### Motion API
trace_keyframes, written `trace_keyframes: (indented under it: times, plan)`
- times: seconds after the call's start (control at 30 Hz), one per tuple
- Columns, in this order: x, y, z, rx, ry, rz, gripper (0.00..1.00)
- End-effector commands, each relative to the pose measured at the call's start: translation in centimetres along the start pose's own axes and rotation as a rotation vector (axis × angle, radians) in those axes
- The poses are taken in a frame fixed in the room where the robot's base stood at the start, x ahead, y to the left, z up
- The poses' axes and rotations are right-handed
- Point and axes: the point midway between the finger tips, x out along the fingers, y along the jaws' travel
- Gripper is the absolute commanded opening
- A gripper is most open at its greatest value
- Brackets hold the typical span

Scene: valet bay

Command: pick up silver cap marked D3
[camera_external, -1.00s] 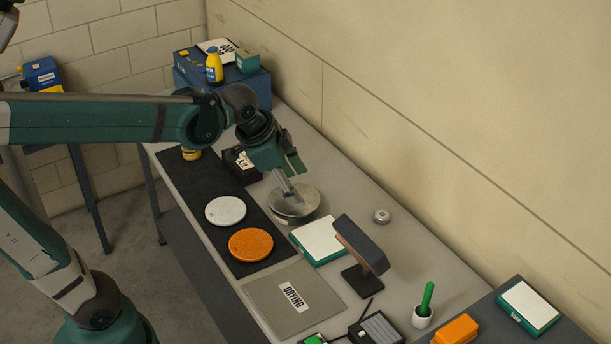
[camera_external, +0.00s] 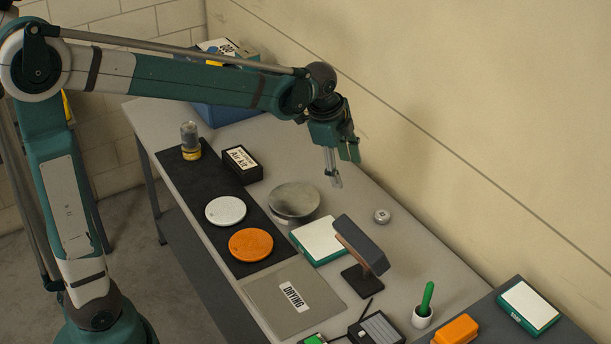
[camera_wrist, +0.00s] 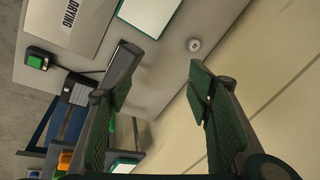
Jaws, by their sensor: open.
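A small round silver cap (camera_external: 382,216) lies on the grey bench near the wall, right of the dark padded stand. It also shows in the wrist view as a pale disc (camera_wrist: 194,45), beyond the fingertips and nearer the right finger; its marking is too small to read. My gripper (camera_external: 338,170) is in the air above the bench, up and left of the cap in the external view. In the wrist view my gripper (camera_wrist: 158,88) has its two green-padded fingers wide apart with nothing between them. Nothing hides the cap.
The dark padded stand (camera_external: 362,244) rises close to the cap's left. A wide silver tin (camera_external: 295,199) and a white-topped box (camera_external: 318,240) are farther left. White (camera_external: 225,210) and orange (camera_external: 250,245) discs lie on a black mat. The wall (camera_external: 480,130) borders the bench.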

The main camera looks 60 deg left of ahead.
Motion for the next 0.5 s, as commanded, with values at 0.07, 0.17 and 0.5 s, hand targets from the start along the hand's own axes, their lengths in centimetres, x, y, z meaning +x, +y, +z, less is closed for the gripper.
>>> trace_keyframes:
  times: [0.07,0.17,0.5]
  plan:
    - [1.1,-1.2,-0.4,0.038,-0.007,0.012,0.51]
    - [2.4,-2.5,-0.8,0.088,-0.014,0.026,0.51]
    - [7.6,-6.6,-1.9,0.262,-0.034,0.081,0.51]
